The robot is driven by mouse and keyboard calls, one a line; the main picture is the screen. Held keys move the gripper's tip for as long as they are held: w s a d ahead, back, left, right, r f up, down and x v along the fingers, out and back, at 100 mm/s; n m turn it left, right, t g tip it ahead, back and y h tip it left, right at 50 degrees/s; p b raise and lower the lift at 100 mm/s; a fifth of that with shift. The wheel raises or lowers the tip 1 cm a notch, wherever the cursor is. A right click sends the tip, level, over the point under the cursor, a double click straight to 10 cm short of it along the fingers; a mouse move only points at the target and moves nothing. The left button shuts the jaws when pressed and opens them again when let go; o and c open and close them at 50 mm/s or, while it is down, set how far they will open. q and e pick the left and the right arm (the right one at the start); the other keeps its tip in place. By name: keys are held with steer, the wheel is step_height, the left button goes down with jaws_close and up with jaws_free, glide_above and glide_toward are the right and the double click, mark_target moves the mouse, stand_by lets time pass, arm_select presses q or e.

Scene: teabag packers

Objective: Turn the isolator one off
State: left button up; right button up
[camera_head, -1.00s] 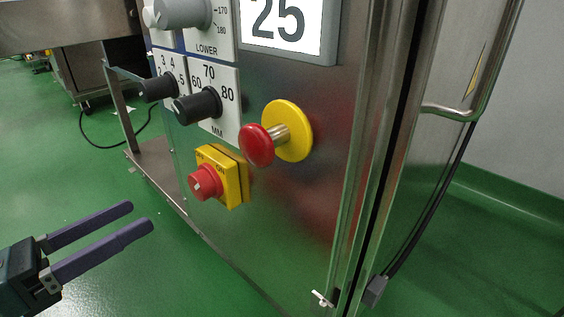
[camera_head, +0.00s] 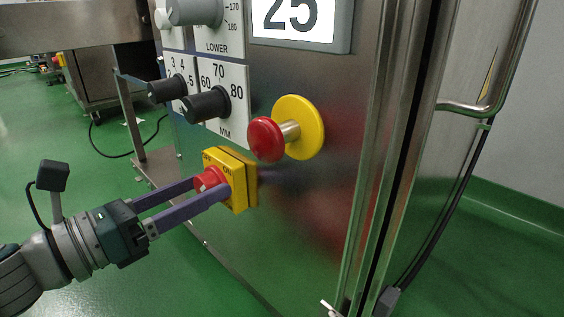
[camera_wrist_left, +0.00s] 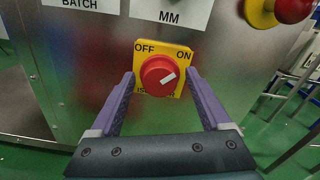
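The isolator is a yellow switch box (camera_head: 239,180) with a red knob (camera_head: 207,179), low on the steel machine panel. In the left wrist view the knob (camera_wrist_left: 152,78) carries a white mark that points up and right, towards the ON label; OFF is at upper left. My left gripper (camera_head: 212,186) is at the isolator, its purple fingers reaching either side of the knob. In the wrist view the left gripper (camera_wrist_left: 159,76) is open, with gaps between its fingers and the knob. The lower lettering on the plate is partly hidden. My right gripper is not in view.
A red emergency button (camera_head: 265,139) on a yellow disc sticks out just above and right of the isolator. Black dials (camera_head: 207,104) and a display (camera_head: 297,20) are higher up. A steel post and door handle (camera_head: 464,107) stand to the right. Green floor lies open at left.

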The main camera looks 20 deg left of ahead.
arm_select(q)
jaws_close()
stand_by(0.5)
steer(key=shift+n, duration=0.3)
steer(key=n+p, duration=0.1)
steer(key=n, duration=0.3)
steer(key=n+p, duration=0.1)
steer(key=n, duration=0.4)
steer(key=shift+a, duration=0.1)
steer(key=n+p, duration=0.1)
steer(key=n, duration=0.3)
steer(key=shift+f+n+p, duration=0.15)
steer(key=shift+n+p, duration=0.45)
steer(key=shift+n, duration=1.6)
jaws_free()
